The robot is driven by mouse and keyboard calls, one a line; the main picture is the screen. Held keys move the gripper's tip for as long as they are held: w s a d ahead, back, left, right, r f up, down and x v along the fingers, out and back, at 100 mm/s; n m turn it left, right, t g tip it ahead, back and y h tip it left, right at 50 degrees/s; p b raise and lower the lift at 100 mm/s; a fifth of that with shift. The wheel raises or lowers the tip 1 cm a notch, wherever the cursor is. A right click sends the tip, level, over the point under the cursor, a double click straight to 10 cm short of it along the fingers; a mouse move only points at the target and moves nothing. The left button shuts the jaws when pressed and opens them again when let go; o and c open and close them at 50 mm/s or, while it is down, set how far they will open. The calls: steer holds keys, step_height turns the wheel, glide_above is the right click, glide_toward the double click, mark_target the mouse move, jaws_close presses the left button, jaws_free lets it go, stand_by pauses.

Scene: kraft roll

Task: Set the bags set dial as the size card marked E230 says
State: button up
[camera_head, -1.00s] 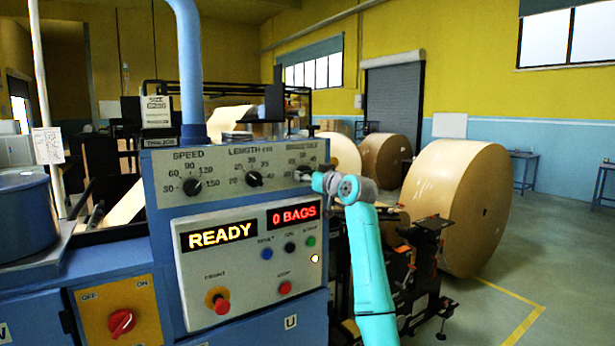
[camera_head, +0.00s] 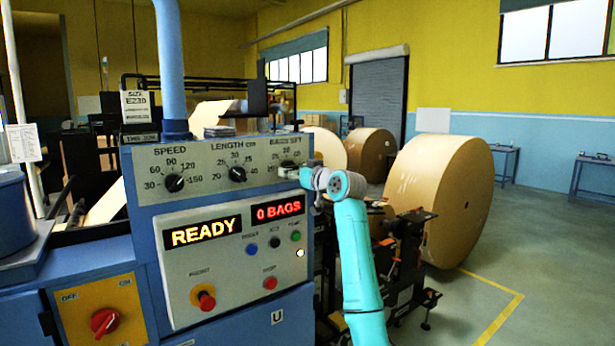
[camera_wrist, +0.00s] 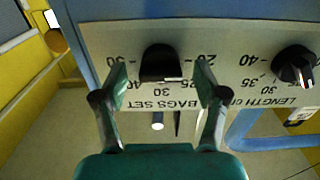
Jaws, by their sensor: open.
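The bags set dial (camera_head: 290,166) is the right-hand dark knob on the grey panel of the blue machine, partly hidden by my gripper (camera_head: 304,174) in the head view. In the wrist view, upside down, the dial (camera_wrist: 162,62) sits between the two fingertips of my gripper (camera_wrist: 160,78). The fingers are open, with a gap on each side of the knob. Numbers from 20 to 50 ring the dial; its exact setting is hard to tell. The size card (camera_head: 137,104) stands on top of the machine and reads E230; its smaller lines are illegible.
The length dial (camera_head: 237,174) and speed dial (camera_head: 174,183) are left of the bags set dial. Below are displays reading READY (camera_head: 204,233) and 0 BAGS (camera_head: 278,211), several buttons and a red rotary switch (camera_head: 105,322). Large paper rolls (camera_head: 438,200) stand behind at right.

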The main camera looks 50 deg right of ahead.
steer(key=v, duration=1)
